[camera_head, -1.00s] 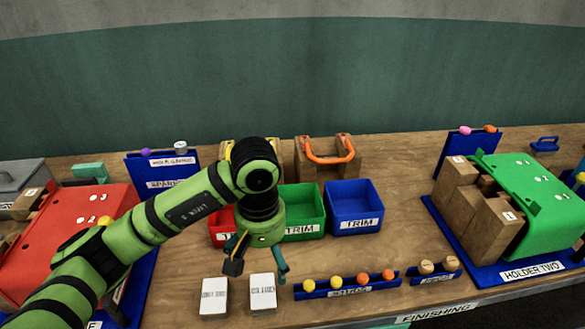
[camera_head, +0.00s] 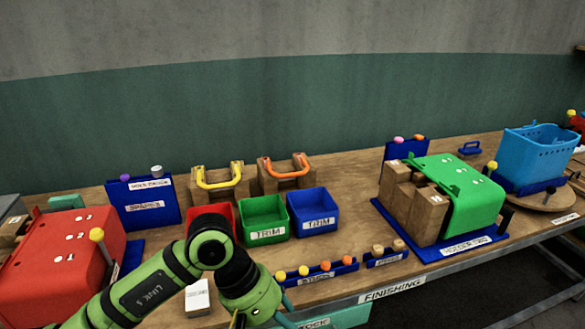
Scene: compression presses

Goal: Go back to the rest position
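My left arm comes in from the lower left, and its wrist hangs over the front of the bench, in front of the trim bins. My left gripper (camera_head: 258,318) points down at the bottom edge of the view. Only a part of its fingers shows, so I cannot tell whether it is open or shut. My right gripper is not in view. One white labelled card block (camera_head: 198,298) shows on the bench just left of my wrist.
Behind my wrist stand red, green (camera_head: 263,219) and blue (camera_head: 314,212) bins. A stud rack (camera_head: 317,271) lies to their front right. A red press (camera_head: 62,250) stands left, a green holder (camera_head: 473,200) right, and a light-blue basket (camera_head: 537,155) far right.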

